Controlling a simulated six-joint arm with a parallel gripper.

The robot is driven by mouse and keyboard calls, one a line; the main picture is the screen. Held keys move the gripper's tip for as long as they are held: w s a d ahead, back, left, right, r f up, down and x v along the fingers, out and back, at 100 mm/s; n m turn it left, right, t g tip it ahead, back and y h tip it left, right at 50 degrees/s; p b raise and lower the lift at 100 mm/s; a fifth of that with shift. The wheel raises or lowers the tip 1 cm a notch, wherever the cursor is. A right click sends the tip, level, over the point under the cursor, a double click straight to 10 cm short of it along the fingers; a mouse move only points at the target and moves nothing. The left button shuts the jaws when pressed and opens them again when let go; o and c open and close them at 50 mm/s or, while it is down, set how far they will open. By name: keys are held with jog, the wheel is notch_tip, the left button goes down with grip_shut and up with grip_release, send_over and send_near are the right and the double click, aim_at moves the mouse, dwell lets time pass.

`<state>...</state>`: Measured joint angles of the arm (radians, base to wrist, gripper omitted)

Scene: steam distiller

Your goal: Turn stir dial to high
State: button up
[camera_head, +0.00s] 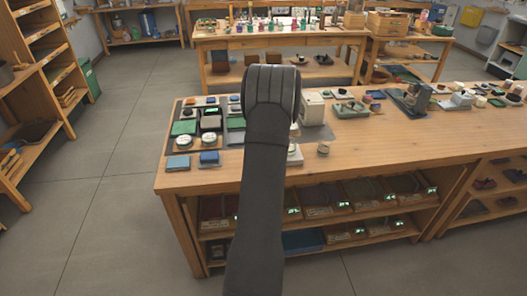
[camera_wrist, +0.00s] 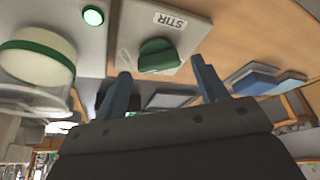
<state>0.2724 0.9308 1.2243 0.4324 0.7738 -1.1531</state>
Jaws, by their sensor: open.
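The stir dial (camera_wrist: 158,57) is a green knob on a pale panel (camera_wrist: 192,32) in the wrist view. The panel has a "STIR" label (camera_wrist: 170,21), which appears upside down. My gripper (camera_wrist: 160,68) is open, with one dark finger at each side of the dial in the picture. The fingertips look close to the dial; I cannot tell whether they touch it. Nothing is seen held. I cannot read the dial's setting. In the head view my dark arm covers the gripper and the dial.
A round green lit button (camera_wrist: 93,16) and a white, green-banded vessel (camera_wrist: 38,62) are at the left in the wrist view. Blue blocks (camera_wrist: 255,82) are at the right. The wooden bench (camera_head: 400,150) holds many small items.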

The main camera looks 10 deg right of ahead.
jog(key=shift+a+f, duration=0.1)
jog(key=shift+f, duration=0.2)
jog(key=c, duration=1)
jog(key=shift+m, duration=0.5)
jog(key=o, duration=1)
